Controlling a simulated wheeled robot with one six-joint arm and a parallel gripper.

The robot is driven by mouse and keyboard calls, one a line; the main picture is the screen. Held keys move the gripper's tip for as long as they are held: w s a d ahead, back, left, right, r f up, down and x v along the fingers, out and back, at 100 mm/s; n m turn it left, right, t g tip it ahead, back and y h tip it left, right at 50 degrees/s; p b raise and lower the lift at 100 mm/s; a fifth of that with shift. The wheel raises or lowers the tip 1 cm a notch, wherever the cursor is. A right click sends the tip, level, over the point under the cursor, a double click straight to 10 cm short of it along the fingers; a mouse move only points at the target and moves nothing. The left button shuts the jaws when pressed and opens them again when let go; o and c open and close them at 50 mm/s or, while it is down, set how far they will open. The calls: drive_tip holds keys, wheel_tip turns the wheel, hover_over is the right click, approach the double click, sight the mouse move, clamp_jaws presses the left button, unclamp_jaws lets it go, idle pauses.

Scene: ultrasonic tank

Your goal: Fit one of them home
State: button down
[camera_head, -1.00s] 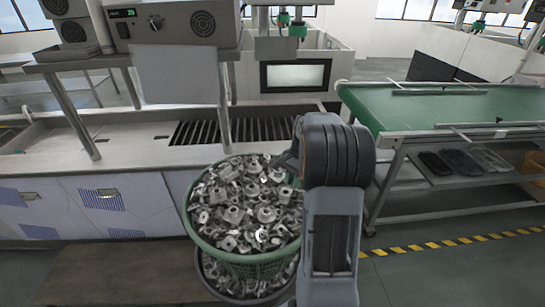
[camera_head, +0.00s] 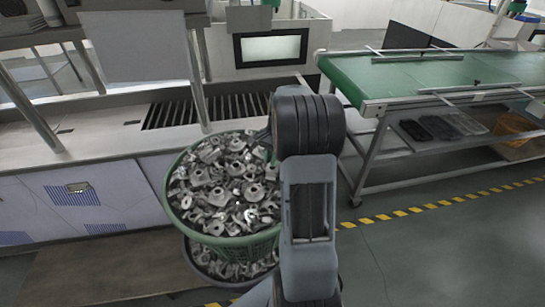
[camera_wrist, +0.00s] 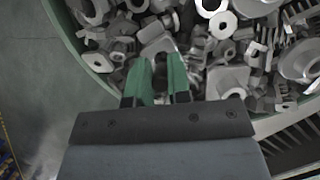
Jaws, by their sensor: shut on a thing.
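A green mesh basket (camera_head: 176,212) is heaped with grey metal parts (camera_head: 228,180). It sits on a dark round bin (camera_head: 215,270). My gripper is hidden behind my arm in the head view. In the wrist view, the two green fingers of my gripper (camera_wrist: 161,72) are over the heap, near the basket's rim (camera_wrist: 92,55). They are shut on a grey metal part (camera_wrist: 160,64), which shows only as a small dark piece between the tips. Its shape, and whether it touches the other parts, I cannot tell.
A long grey bench (camera_head: 60,155) with a slatted dark opening (camera_head: 180,112) lies behind the basket. A green-topped table (camera_head: 430,75) with a lower shelf of dark trays stands at the right. Open floor (camera_head: 450,240) with a yellow-black stripe lies in front of it.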

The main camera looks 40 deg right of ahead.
drive_tip(key=shift+f+b, duration=0.3)
drive_tip(key=shift+f, duration=0.35)
drive_tip(key=shift+a, duration=0.15)
drive_tip(key=shift+s+f, duration=0.1)
drive_tip(key=shift+f, duration=0.35)
idle(1.7)
drive_tip(key=c, duration=1)
unclamp_jaws()
drive_tip(key=v, duration=1.4)
